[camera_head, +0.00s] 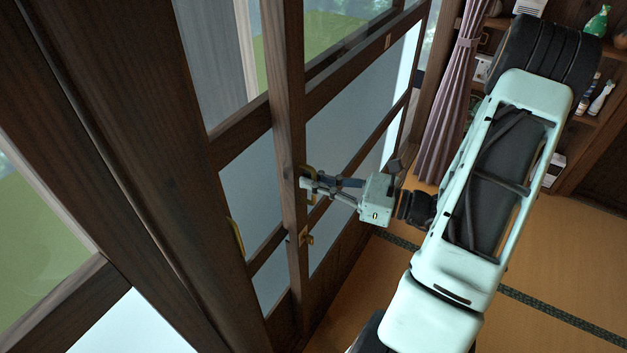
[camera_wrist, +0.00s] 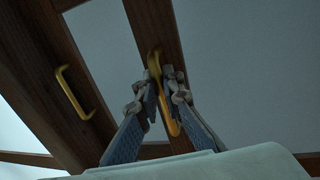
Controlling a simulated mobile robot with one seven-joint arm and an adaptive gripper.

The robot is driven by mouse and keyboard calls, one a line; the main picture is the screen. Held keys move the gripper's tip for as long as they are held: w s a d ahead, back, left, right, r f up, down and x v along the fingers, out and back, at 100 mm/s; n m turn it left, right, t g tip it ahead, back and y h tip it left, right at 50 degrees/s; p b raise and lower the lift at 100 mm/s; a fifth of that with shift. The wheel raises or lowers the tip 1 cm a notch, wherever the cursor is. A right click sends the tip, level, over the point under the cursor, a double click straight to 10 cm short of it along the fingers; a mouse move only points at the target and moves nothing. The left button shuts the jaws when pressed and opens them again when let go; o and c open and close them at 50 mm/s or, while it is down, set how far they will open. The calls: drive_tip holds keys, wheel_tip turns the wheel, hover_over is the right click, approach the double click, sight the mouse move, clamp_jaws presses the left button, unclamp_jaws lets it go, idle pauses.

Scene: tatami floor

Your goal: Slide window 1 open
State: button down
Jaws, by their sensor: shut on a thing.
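The window (camera_head: 352,141) is a dark wooden sliding frame with glass and frosted panes, on the left of the head view. My gripper (camera_head: 308,184) reaches its upright stile from the right. In the wrist view my gripper (camera_wrist: 166,84) is shut on a brass handle (camera_wrist: 169,122) on a wooden stile (camera_wrist: 157,30); the fingers hide its middle. A second brass handle (camera_wrist: 71,92) sits on the stile to the left, free of the gripper, and it also shows in the head view (camera_head: 237,238).
A purple curtain (camera_head: 455,95) hangs at the window's far end. Wooden shelves (camera_head: 585,115) with bottles and a green vase (camera_head: 597,22) stand at the upper right. The tatami floor (camera_head: 560,265) is clear at the right.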

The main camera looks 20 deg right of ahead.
drive_tip(key=shift+f, duration=0.1)
drive_tip(key=c, duration=2.3)
unclamp_jaws()
drive_tip(key=shift+c, duration=0.2)
drive_tip(key=shift+s+d, duration=0.1)
drive_tip(key=v, duration=1.1)
drive_tip(key=shift+s+d, duration=0.3)
